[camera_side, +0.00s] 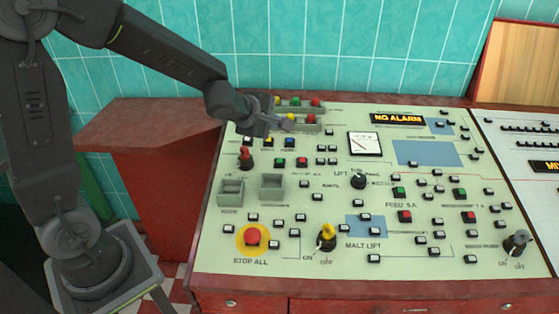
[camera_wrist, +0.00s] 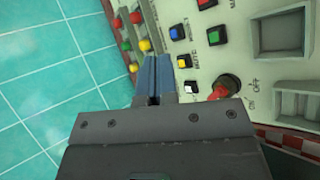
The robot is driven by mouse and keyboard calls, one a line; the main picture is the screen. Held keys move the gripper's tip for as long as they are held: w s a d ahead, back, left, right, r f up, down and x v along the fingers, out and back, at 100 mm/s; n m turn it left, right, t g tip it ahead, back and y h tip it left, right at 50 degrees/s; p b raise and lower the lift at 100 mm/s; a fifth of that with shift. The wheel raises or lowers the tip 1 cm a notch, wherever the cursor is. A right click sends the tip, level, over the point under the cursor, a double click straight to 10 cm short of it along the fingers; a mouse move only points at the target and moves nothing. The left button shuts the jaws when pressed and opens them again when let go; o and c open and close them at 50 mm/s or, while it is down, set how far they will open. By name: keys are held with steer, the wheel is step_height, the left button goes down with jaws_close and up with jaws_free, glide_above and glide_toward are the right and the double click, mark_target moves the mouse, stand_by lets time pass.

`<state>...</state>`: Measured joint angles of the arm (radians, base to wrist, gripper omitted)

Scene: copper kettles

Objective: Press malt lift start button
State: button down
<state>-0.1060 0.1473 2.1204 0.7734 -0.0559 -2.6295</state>
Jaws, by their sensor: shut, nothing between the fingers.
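The control panel (camera_side: 330,190) is pale green and slopes up from front to back. The words MALT LIFT (camera_side: 362,244) stand near its front, right of a yellow knob (camera_side: 327,237) marked ON and OFF. I cannot tell which button is the malt lift start. My gripper (camera_side: 284,123) is shut and empty over the panel's back left, by a row of coloured buttons. In the wrist view its fingers (camera_wrist: 153,62) lie together, with yellow round buttons (camera_wrist: 145,45) just left and a blue square button (camera_wrist: 177,32) right. Contact is unclear.
A red stop button (camera_side: 252,237) on a yellow disc sits at the front left. A red knob (camera_side: 245,157) stands up near the left edge. Two grey recessed boxes (camera_side: 272,187) lie between. A tiled wall (camera_side: 300,50) rises close behind the panel.

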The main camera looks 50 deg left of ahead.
mark_target(280, 164)
steer(key=shift+w+d+f+n+h, duration=0.2)
steer(key=shift+w+f+n+h, duration=0.3)
steer(key=shift+w+f+n, duration=0.45)
steer(key=shift+s+f, duration=0.15)
steer(key=shift+f, duration=0.1)
steer(key=shift+w+a+f, duration=0.2)
steer(key=shift+f, duration=1.2)
steer(key=shift+w+a+f, duration=0.2)
steer(key=shift+f, duration=1.2)
steer(key=shift+w+a+f, duration=0.2)
steer(key=shift+f, duration=1.2)
steer(key=shift+f, duration=0.1)
steer(key=shift+w+f, duration=0.1)
steer(key=shift+f, duration=0.2)
steer(key=shift+a+f, duration=0.1)
steer(key=shift+f, duration=0.25)
steer(key=shift+r, duration=0.75)
steer(key=shift+r, duration=0.15)
